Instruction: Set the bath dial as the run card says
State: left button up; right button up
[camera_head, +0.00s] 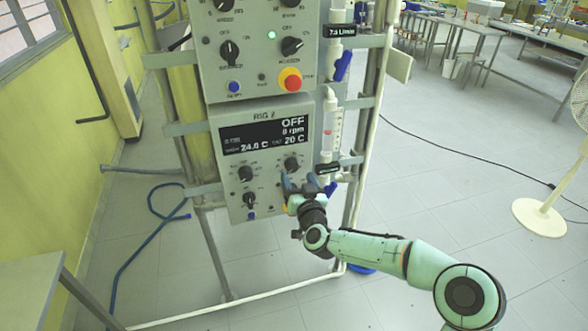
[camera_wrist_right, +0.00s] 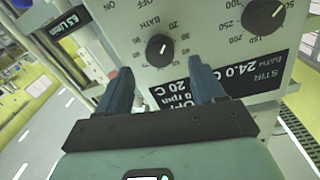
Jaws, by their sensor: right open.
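The lower control panel (camera_head: 262,120), marked RIG 2, has a dark display (camera_head: 265,137) reading OFF, 0 rpm, 24.0 C and 20 C. The bath dial (camera_head: 291,164) is a black knob at the panel's lower right. In the right wrist view the bath dial (camera_wrist_right: 158,50) appears upside down, under the word BATH and ringed by numbers. My right gripper (camera_head: 299,183) is open just below the dial. Its two dark fingers (camera_wrist_right: 158,68) stand apart with the dial seen between and beyond them; contact cannot be made out. No run card shows. My left gripper is not in view.
The stir knob (camera_head: 245,174) and a lower knob (camera_head: 249,199) sit to the left. A flow tube (camera_head: 331,135) stands close to the right. An upper panel (camera_head: 262,50) has a red button (camera_head: 290,80). A white fan (camera_head: 540,212) stands at the right on open floor.

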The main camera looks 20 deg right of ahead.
aim_at(293, 168)
jog(key=shift+w+p, duration=0.5)
jog(key=shift+w, duration=1.8)
jog(key=c, duration=1.1)
